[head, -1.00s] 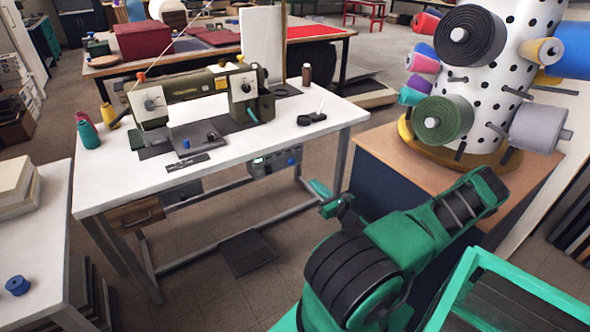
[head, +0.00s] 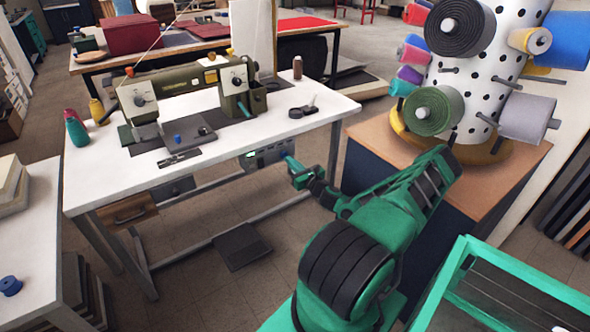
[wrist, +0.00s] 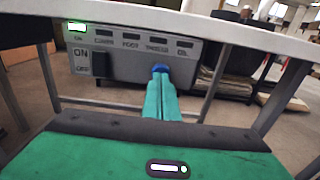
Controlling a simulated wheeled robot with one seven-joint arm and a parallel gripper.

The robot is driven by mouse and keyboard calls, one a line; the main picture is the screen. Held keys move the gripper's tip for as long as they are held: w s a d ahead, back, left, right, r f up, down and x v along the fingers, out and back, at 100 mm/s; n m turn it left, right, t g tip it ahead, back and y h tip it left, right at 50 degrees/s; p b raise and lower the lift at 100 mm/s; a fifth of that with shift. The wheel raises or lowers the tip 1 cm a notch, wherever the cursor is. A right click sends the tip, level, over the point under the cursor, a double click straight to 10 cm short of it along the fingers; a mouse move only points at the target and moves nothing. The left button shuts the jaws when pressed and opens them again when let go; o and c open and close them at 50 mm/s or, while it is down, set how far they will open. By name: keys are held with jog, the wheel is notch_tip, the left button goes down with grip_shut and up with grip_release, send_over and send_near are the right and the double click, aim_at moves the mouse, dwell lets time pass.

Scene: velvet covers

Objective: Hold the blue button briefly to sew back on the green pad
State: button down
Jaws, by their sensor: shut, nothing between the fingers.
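The blue button (wrist: 160,68) is on the front of a grey control box (wrist: 190,60) under the sewing table; the box also shows in the head view (head: 265,156). My gripper (wrist: 160,80) is shut and empty, its teal fingertips right at the blue button and hiding part of it. Whether the button is pressed in I cannot tell. In the head view my gripper (head: 292,165) is close to the box. A dark green pad (head: 126,135) lies at the left end of the olive sewing machine (head: 180,85); whether it is sewn I cannot tell.
The box has a black ON/OFF switch (wrist: 99,64) and a lit green lamp (wrist: 76,26). The white tabletop (head: 300,125) overhangs the box. A floor pedal (head: 242,246) lies below.

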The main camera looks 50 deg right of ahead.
jog(key=shift+w+d, duration=0.15)
jog(key=shift+w, duration=0.5)
